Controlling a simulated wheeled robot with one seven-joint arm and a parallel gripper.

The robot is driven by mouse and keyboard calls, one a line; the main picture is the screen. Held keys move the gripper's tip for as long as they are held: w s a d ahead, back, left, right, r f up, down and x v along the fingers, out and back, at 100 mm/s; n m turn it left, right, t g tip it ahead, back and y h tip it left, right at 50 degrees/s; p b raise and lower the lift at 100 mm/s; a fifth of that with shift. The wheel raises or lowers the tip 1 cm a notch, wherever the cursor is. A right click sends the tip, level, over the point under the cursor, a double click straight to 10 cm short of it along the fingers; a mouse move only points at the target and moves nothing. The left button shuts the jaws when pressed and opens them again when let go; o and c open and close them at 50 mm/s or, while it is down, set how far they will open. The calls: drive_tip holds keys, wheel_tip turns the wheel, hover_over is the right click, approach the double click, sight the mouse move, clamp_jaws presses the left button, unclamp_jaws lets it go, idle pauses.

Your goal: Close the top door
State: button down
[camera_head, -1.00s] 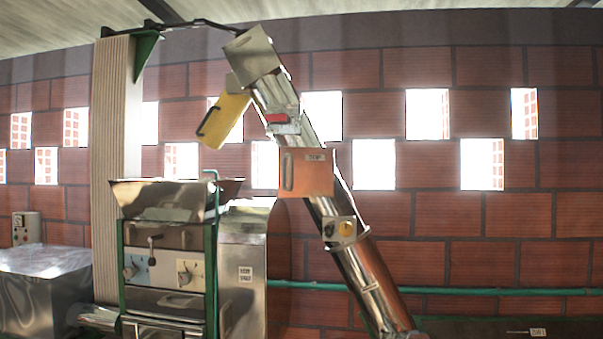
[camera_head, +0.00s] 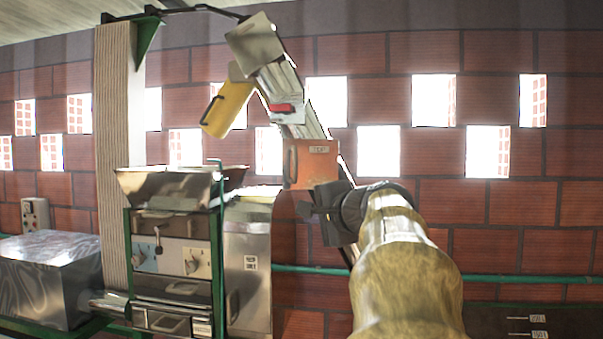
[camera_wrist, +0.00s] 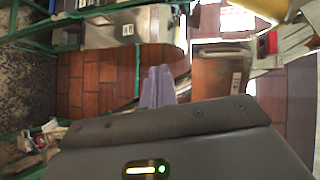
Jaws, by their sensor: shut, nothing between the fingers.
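The orange door (camera_head: 312,165) with a dark handle at its left edge and a small label, apparently "TOP", is on the slanted metal elevator tube (camera_head: 300,120). The panel sticks out left of the tube; how far it stands open is hard to tell. My gripper (camera_head: 306,210) is just below the door, its fingers shut and empty, pointing left. In the wrist view, the shut fingers (camera_wrist: 158,86) are left of the door (camera_wrist: 221,74), which shows brown with a pale handle. I cannot tell whether they touch it. My arm hides the lower tube.
A yellow part (camera_head: 228,108) with a black handle and a red latch (camera_head: 282,107) are higher on the tube. A metal machine with a hopper (camera_head: 180,185) stands at left, with a green frame. A brick wall and green pipe (camera_head: 500,276) lie behind.

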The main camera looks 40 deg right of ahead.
sight(296, 165)
drive_tip(key=s+d+r+m+t+h, duration=0.1)
drive_tip(key=s+r, duration=0.3)
drive_tip(key=r, duration=0.6)
drive_tip(key=shift+s+d+t, duration=0.2)
drive_tip(key=shift+d+t, duration=0.2)
drive_tip(key=shift+t, duration=0.2)
drive_tip(key=w+d+p, duration=0.1)
drive_tip(key=w+p, duration=0.1)
drive_tip(key=w, duration=0.2)
drive_tip(key=w+p, duration=0.3)
drive_tip(key=w, duration=0.1)
drive_tip(key=w+d+p, duration=0.1)
drive_tip(key=w+p, duration=0.1)
drive_tip(key=w, duration=0.3)
drive_tip(key=shift+d+p, duration=0.35)
drive_tip(key=shift+w+d+f, duration=0.1)
drive_tip(key=shift+w+f, duration=0.1)
drive_tip(key=shift+w, duration=0.2)
drive_tip(key=shift+s, duration=0.1)
